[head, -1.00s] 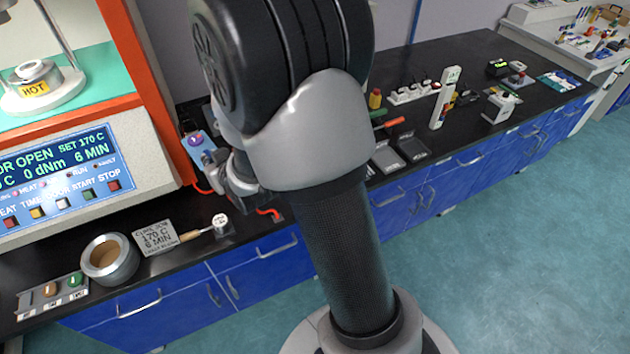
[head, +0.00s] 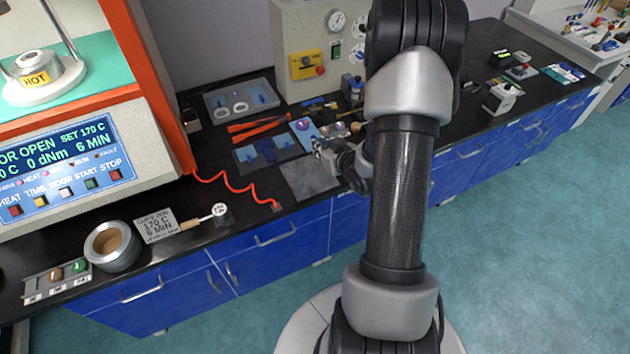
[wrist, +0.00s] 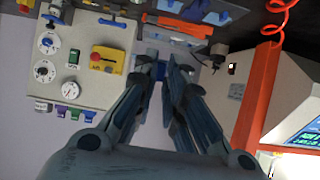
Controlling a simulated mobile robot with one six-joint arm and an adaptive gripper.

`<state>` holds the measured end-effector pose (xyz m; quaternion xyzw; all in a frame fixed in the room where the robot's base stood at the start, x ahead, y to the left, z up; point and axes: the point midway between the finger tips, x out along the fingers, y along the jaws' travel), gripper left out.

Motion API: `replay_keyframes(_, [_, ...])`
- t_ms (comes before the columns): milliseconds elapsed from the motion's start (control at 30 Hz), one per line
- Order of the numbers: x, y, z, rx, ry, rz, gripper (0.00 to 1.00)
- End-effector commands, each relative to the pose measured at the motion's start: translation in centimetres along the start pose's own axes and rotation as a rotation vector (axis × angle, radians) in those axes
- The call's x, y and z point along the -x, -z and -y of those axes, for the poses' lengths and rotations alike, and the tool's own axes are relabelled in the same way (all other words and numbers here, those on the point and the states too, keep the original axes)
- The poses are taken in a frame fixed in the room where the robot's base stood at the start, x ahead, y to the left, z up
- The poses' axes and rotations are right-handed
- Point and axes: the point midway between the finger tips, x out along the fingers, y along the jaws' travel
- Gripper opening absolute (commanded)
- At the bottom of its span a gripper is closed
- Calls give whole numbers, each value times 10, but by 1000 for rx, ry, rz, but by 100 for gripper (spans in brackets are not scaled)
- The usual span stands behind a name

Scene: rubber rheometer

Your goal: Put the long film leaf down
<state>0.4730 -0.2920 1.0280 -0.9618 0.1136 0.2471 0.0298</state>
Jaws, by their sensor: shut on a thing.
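My gripper (head: 322,146) is shut on a light-blue leaf with a round purple piece on it, which I take to be the long film leaf (head: 308,134). In the head view the leaf is held above the black bench, just behind a flat grey mat. The wrist view shows my two fingers (wrist: 170,72) close together; the leaf is hard to make out there, seemingly edge-on. The gap between leaf and bench cannot be judged.
A dark tray with blue parts (head: 246,155) lies left of the leaf, and the bare grey mat (head: 308,184) in front. Orange-handled tools (head: 255,127) and a grey tray with white rings (head: 212,107) lie behind. A gauge machine (head: 285,40) stands at the back; a red coiled cord (head: 235,187) runs left.

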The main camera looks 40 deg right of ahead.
Motion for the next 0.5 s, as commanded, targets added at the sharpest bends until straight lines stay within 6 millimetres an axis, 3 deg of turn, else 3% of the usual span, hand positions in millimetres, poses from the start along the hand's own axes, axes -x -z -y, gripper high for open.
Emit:
replay_keyframes(33, [-9,-18,1,-3,2,6,0])
replay_keyframes(300, [-44,-82,1,-1,2,4,0])
replay_keyframes(500, [-62,-113,1,0,0,2,0])
